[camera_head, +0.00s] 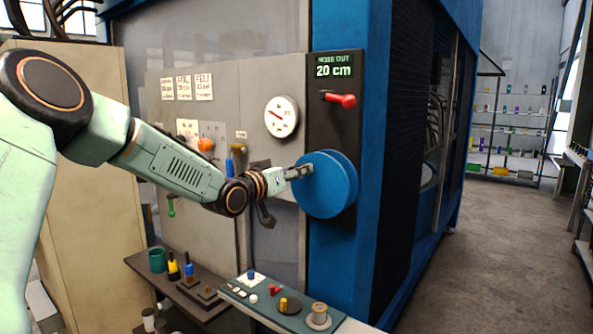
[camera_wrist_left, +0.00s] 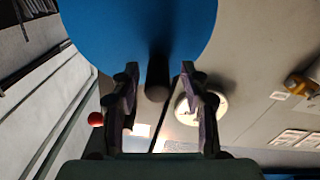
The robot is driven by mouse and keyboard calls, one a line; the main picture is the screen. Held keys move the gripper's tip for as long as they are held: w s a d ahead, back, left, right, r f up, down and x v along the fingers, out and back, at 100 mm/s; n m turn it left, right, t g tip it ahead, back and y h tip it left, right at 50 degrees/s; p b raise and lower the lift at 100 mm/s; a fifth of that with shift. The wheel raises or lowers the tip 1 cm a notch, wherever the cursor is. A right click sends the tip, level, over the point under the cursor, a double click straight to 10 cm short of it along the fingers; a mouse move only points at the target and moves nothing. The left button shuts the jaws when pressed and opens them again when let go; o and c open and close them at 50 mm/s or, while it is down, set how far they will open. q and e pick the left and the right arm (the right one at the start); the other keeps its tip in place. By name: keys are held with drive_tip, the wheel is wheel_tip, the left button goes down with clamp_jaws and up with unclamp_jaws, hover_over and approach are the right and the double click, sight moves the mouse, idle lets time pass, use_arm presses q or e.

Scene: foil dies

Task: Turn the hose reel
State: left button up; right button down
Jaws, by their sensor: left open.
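The hose reel is a round blue disc (camera_head: 332,192) on the machine's dark panel, below a display reading "HOSE OUT 20 cm". My left gripper (camera_head: 299,172) is at the disc's left side in the head view. In the left wrist view the disc (camera_wrist_left: 135,25) fills the top. A dark round handle (camera_wrist_left: 157,88) stands out from it. My left gripper (camera_wrist_left: 158,80) is open, with one finger on each side of the handle and a visible gap to both. The handle is hidden in the head view. My right gripper is not in view.
A red lever (camera_head: 342,100) sits above the reel, and a round gauge (camera_head: 281,116) is to its upper left. Below are a bench with small parts (camera_head: 235,291) and a dark shelf (camera_head: 147,265). The floor (camera_head: 490,260) at right is clear.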

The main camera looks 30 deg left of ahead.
use_arm(q)
drive_tip(key=shift+w+d+f, duration=0.1)
drive_tip(key=shift+w+f, duration=0.05)
drive_tip(key=shift+w, duration=0.3)
drive_tip(key=shift+w+d+f, duration=0.1)
drive_tip(key=shift+w+f, duration=0.05)
drive_tip(key=shift+w, duration=0.25)
drive_tip(key=shift+s+r, duration=0.15)
drive_tip(key=shift+s, duration=0.05)
drive_tip(key=shift+c, duration=0.3)
drive_tip(key=shift+s+r, duration=0.15)
drive_tip(key=shift+s, duration=0.2)
drive_tip(key=c, duration=0.3)
drive_tip(key=shift+w, duration=0.1)
clamp_jaws()
